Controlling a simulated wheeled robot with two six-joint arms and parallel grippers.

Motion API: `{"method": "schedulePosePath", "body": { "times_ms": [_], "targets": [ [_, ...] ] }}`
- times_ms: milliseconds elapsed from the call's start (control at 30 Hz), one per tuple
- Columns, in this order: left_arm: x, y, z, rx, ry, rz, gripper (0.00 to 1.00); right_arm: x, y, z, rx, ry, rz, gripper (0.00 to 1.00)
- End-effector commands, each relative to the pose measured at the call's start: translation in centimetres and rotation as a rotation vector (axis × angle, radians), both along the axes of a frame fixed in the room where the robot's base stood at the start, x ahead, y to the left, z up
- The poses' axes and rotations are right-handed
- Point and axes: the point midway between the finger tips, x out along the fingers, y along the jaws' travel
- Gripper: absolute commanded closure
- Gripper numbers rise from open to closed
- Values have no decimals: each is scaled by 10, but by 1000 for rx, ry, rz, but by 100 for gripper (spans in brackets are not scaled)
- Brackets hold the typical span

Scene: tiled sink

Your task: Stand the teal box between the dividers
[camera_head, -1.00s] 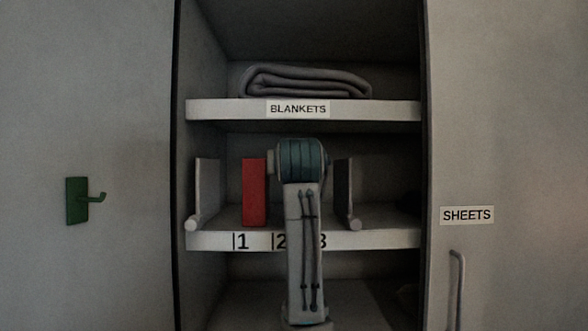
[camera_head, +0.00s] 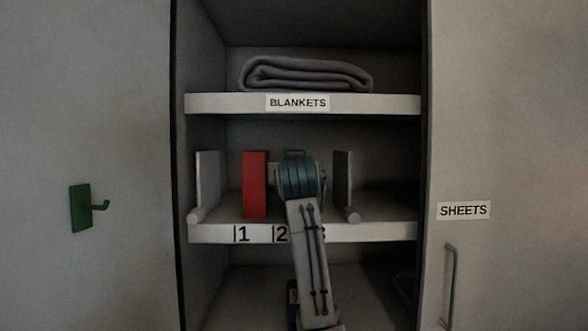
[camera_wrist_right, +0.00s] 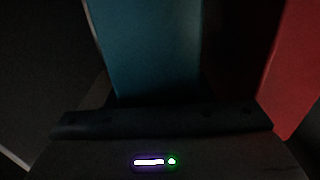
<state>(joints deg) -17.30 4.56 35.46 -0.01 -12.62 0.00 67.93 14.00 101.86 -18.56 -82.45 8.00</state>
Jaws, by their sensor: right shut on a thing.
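The teal box (camera_wrist_right: 150,45) fills the middle of the right wrist view, close beyond the dark gripper bar. My right gripper (camera_wrist_right: 160,119) is shut on it; the fingertips themselves are too dark to make out. In the head view my right arm reaches into the middle shelf, and its wrist hides the gripper and most or all of the box. Two upright dividers stand on this shelf, a left one (camera_head: 207,182) and a right one (camera_head: 343,180). My wrist is between them. I cannot tell whether the box touches the shelf. My left gripper is not in view.
A red box (camera_head: 255,185) stands upright just left of my wrist; it also shows at right in the wrist view (camera_wrist_right: 291,75). The shelf edge (camera_head: 375,232) carries numbers. Above is a shelf with a folded blanket (camera_head: 305,74). A green hook (camera_head: 82,207) is on the left panel.

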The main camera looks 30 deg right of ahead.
Motion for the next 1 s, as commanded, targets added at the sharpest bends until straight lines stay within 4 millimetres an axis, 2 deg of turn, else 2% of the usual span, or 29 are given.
{"method": "schedulePosePath", "body": {
  "times_ms": [100,133,200,233,567,633,1000],
  "targets": [
    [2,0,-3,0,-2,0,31,0,0,-3,-1,-2,0,86],
    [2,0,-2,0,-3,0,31,0,0,-3,0,0,0,47],
    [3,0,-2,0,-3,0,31,0,0,-2,1,1,0,33],
    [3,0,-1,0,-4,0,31,0,0,-2,1,1,0,31],
    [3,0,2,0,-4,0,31,0,0,2,0,0,0,31],
    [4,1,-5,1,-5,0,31,-6,5,-1,1,-2,2,31],
    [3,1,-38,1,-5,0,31,-71,44,-3,1,-4,2,31]
  ]
}}
